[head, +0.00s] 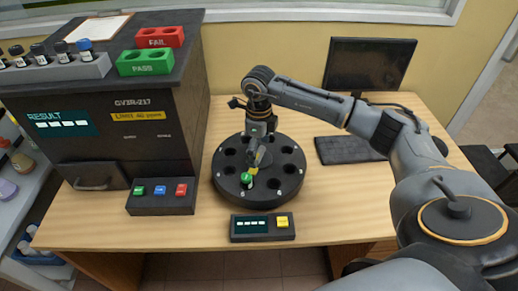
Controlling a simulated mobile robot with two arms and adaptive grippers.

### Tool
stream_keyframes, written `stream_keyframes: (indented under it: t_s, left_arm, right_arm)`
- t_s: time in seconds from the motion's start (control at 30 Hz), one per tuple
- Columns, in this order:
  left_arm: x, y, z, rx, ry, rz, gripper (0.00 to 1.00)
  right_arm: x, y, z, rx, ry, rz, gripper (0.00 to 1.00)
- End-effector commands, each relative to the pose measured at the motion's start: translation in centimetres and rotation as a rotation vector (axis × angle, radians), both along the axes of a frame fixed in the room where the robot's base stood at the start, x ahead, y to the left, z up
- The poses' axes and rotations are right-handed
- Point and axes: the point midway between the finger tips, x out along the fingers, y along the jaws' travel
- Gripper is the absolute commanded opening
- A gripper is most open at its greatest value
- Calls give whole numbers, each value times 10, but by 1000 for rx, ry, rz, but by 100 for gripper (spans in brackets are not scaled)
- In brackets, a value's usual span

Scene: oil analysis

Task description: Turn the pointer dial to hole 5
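A round black carousel (290,167) with a ring of dark holes and small light marks by its rim sits on the wooden desk. A small item with a green top (247,178) is at its front, left of centre. My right gripper (254,166) points down over the middle of the carousel, close behind the green top. Its fingers are small and dark, so I cannot tell whether they are open or touch anything. The gripper hides the carousel's centre, and I cannot make out a pointer or hole numbers. My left gripper is not in view.
A dark analyser (150,145) with a RESULT screen stands left, with a three-button box (161,196) before it. A small display with a yellow button (262,226) lies in front of the carousel. A monitor (368,64) and keyboard (349,150) are behind right.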

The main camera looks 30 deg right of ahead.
Motion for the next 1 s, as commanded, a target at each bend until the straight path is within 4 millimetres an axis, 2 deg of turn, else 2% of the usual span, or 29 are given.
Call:
stream_keyframes:
  t_s: [0.27,0.37,0.7,0.83,1.0]
  left_arm:
    - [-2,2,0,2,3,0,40]
    - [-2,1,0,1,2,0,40]
    - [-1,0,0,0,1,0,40]
    - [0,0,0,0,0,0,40]
    - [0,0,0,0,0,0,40]
  right_arm:
    - [1,0,6,0,-2,0,91]
    - [1,0,19,2,-4,0,91]
    - [1,0,90,0,-4,0,91]
    - [1,0,108,0,-2,1,91]
    - [0,0,119,0,0,1,91]
